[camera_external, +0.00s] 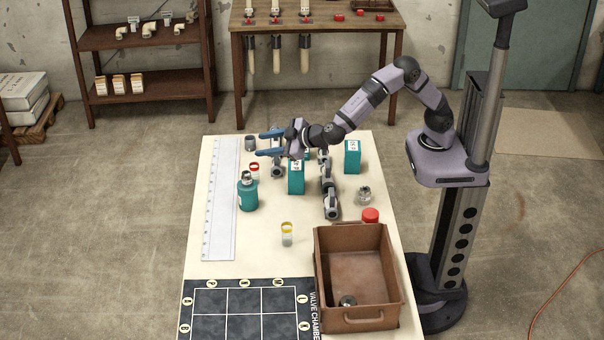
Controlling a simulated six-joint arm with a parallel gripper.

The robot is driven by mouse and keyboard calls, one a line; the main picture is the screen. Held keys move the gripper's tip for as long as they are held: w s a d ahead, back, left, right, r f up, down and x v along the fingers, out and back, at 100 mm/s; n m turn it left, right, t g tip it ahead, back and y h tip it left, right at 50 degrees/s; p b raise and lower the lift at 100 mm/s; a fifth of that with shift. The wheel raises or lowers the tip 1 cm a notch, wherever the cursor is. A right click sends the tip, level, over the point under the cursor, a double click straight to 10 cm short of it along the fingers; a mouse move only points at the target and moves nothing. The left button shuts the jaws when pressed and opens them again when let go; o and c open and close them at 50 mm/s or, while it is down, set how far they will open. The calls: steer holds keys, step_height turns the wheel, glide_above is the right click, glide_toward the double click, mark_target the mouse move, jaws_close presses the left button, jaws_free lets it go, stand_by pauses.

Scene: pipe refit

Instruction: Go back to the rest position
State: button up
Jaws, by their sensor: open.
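My gripper (270,143) is at the end of the arm, above the far left part of the white table (275,230). Its two blue fingers point left and stand apart, with nothing seen between them. A grey fitting (277,165) stands just below and behind the fingers; I cannot tell whether they touch it. A teal box (296,178) stands below my wrist, and part of the table there is hidden by the arm.
A brown bin (388,262) and a dark grid mat (205,299) fill the near end. A ruler (222,200) lies left.

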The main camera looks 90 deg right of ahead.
steer(key=s+d+f+n+g+h+b, duration=0.1)
steer(key=s+d+n+g+h+b, duration=0.2)
steer(key=d, duration=1.2)
steer(key=s+d+f+n+g+y+p, duration=0.1)
steer(key=s+d+f+n+g+p, duration=0.15)
steer(key=s+d, duration=0.35)
steer(key=s+d+f+n+g+p, duration=0.1)
steer(key=s+d+g, duration=0.25)
steer(key=s, duration=0.55)
steer(key=s+a+m+g+y+p, duration=0.1)
steer(key=s+a+m+y+p, duration=0.2)
steer(key=s, duration=0.7)
steer(key=s+a+r+m+g+y+p, duration=0.1)
steer(key=s+a+m+y+p, duration=0.3)
steer(key=s+a+p, duration=0.3)
steer(key=s+a, duration=0.3)
steer(key=shift+s+g+y+p, duration=0.35)
steer(key=shift+g+y, duration=0.05)
